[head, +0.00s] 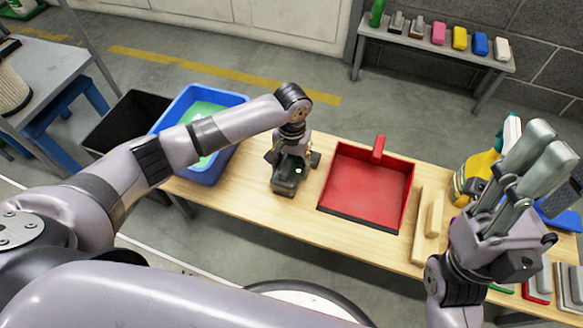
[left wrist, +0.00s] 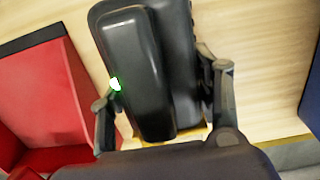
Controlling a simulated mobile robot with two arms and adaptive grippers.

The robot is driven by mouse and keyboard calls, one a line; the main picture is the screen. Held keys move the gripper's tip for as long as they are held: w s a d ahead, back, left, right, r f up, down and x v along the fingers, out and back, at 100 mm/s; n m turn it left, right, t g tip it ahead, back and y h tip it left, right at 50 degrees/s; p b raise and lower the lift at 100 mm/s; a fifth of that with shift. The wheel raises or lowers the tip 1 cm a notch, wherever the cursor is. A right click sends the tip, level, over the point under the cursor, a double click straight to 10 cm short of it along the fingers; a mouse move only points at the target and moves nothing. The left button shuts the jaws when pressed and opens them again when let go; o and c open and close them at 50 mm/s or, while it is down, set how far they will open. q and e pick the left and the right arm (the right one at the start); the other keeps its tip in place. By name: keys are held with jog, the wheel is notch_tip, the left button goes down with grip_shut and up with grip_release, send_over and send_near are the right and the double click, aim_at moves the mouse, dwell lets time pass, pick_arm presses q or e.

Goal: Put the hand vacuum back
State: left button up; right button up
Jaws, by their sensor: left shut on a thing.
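The hand vacuum (head: 286,179) is a dark grey body with a small green light, at the bench's middle between the blue bin and the red dustpan. My left gripper (head: 293,158) is over it from above, with a finger on each side, shut on it. In the left wrist view the vacuum (left wrist: 138,70) fills the middle, between the two fingers (left wrist: 163,100). I cannot tell whether it rests on the bench or is slightly above it. My right gripper (head: 550,145) is raised over the bench's right end, its fingers apart and empty.
The red dustpan (head: 365,190) lies right of the vacuum, with a wooden brush (head: 427,225) beyond it. A blue bin (head: 218,165) stands at the bench's (head: 235,198) left end. A yellow spray bottle (head: 476,172) is near my right gripper. A shelf (head: 440,55) with several coloured items stands behind.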

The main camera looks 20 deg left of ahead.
pick_arm(q)
jog(key=shift+r, duration=0.1)
jog(key=o, duration=1.4)
jog(key=shift+o, duration=0.2)
